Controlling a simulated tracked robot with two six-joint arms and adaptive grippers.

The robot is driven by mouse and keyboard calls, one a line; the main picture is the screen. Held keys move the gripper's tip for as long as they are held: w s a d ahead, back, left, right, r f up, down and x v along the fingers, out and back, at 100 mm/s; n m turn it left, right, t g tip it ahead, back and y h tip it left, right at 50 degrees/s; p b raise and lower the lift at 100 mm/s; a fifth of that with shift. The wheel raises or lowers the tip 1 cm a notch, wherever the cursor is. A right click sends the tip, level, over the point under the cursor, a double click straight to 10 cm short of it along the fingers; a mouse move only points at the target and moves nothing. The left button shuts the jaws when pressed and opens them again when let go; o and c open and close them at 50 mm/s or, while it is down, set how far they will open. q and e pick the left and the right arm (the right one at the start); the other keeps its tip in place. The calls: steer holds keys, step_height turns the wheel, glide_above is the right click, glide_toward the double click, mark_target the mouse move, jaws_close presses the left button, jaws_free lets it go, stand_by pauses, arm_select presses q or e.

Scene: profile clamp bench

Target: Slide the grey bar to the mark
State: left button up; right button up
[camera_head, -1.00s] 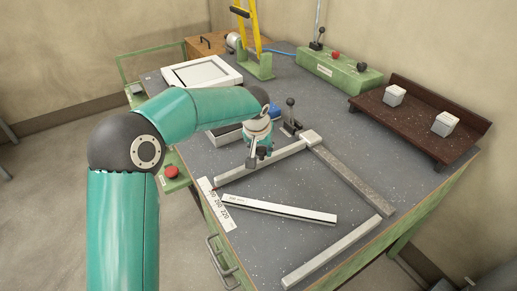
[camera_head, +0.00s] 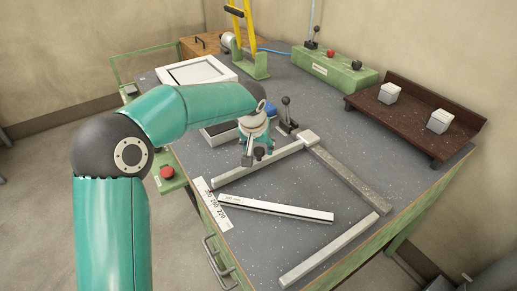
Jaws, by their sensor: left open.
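A light grey bar (camera_head: 228,177) lies on the bench, running from the numbered scale up to a corner block (camera_head: 308,136). A darker grey bar (camera_head: 350,180) runs from that corner towards the front right. I cannot tell for sure which one is the task's grey bar. The white scale plate (camera_head: 211,197) with printed numbers lies at the left edge; a separate mark line is too small to make out. My left gripper (camera_head: 253,158) is open, pointing down at the middle of the light bar; contact cannot be told. My right gripper is out of view.
A white ruler-like bar (camera_head: 275,208) and another loose bar (camera_head: 330,250) lie in front. A black-knobbed lever (camera_head: 287,115) stands behind my gripper. A white frame (camera_head: 195,72), a green control box (camera_head: 335,70) and a brown rack (camera_head: 415,115) with white blocks stand further back.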

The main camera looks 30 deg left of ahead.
arm_select(q)
steer(key=v, duration=1)
steer(key=shift+s+r, duration=0.15)
